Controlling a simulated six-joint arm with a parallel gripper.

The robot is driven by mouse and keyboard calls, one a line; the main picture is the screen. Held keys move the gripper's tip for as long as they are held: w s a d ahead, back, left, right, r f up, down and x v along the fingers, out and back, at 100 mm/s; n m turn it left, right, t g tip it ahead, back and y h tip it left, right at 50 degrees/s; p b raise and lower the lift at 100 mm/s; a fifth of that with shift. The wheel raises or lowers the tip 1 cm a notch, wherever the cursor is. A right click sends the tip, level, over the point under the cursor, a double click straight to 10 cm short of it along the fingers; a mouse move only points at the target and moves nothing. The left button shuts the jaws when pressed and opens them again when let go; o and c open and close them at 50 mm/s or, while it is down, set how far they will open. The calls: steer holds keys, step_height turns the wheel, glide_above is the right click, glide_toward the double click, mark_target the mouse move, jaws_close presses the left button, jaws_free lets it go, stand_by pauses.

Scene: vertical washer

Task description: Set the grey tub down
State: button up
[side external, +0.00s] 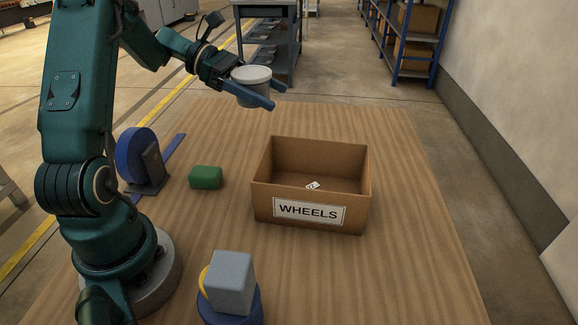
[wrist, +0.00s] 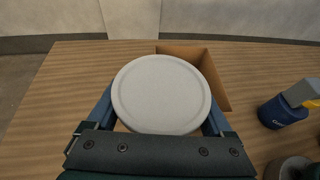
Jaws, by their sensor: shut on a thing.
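The grey tub (side external: 251,88) is a short cylinder with a pale lid, held upright in the air above the far part of the table. My gripper (side external: 262,93) is shut on it, with a blue finger on either side. In the wrist view the tub's round lid (wrist: 161,94) fills the middle, between the blue fingers of my gripper (wrist: 160,118). The tub's underside and the exact gap beneath it are hidden in the wrist view.
An open cardboard box (side external: 312,209) labelled WHEELS stands mid-table. A green block (side external: 206,177), a blue disc on a stand (side external: 137,155), and a blue container with a grey block (side external: 231,284) are nearby. Bare wood (side external: 405,150) lies right of the box.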

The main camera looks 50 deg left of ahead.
steer(key=s+d+r, duration=0.3)
steer(key=s+d, duration=0.2)
steer(key=d, duration=0.4)
steer(key=shift+s, duration=0.2)
steer(key=m+g+h, duration=0.2)
steer(key=m+g, duration=0.1)
glide_above(369, 318)
step_height(369, 318, down, 12)
steer(key=shift+f, duration=3.35)
steer(key=shift+f, duration=0.55)
